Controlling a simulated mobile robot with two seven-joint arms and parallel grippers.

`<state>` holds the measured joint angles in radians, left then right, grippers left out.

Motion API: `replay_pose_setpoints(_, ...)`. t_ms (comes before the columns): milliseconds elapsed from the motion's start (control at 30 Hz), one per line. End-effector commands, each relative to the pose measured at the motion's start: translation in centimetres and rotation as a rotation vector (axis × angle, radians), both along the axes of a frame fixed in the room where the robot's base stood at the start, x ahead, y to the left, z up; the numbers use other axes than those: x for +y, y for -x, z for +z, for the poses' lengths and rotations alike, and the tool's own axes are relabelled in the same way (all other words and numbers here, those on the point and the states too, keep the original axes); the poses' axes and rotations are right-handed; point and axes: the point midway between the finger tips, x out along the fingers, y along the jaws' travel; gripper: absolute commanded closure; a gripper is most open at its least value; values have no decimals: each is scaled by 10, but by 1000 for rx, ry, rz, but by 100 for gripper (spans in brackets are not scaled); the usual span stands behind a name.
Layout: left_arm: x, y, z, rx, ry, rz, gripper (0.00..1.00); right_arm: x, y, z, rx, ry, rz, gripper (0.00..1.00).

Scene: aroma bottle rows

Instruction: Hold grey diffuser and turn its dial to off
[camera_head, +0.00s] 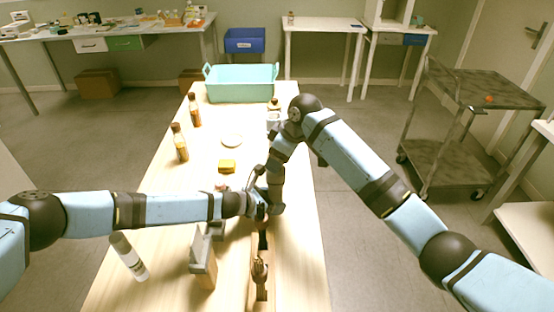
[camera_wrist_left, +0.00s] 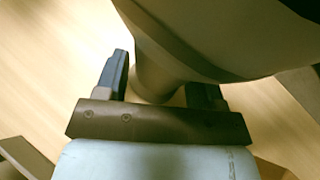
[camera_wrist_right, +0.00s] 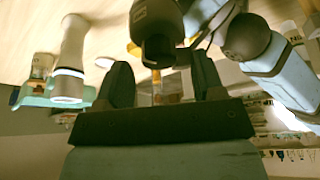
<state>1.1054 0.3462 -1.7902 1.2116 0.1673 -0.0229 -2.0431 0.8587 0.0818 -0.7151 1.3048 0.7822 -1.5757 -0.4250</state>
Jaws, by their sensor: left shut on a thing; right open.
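The grey diffuser (camera_wrist_left: 225,35) shows close up in the left wrist view as a large smooth grey body. Its narrower part (camera_wrist_left: 155,80) lies between the two fingers of my left gripper (camera_wrist_left: 160,85), which is shut on it. In the head view my left gripper (camera_head: 258,208) meets the right wrist, and the arms hide most of the diffuser. My right gripper (camera_head: 272,192) is open just above and beside it. In the right wrist view a dark rounded part (camera_wrist_right: 157,30) stands ahead of the open right fingers (camera_wrist_right: 162,85). The dial's setting cannot be read.
A white bottle (camera_head: 128,255) and a grey stand (camera_head: 203,265) are near the front. A teal tray (camera_head: 240,90) sits at the far end.

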Motion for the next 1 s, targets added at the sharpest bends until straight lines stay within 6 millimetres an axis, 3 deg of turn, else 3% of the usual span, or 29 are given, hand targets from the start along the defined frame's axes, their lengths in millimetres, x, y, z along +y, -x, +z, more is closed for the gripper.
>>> replay_pose_setpoints(33,1,3,-7,6,-7,0,50,-4,1,8,-4,0,1,38)
replay_pose_setpoints(300,1,3,-7,6,-7,0,50,-24,10,62,-6,-1,-1,38)
replay_pose_setpoints(500,1,3,-7,6,-7,0,50,-34,16,91,-5,-1,-1,38)
replay_pose_setpoints(1000,1,3,-6,5,-6,0,50,-35,18,100,-1,6,6,38)
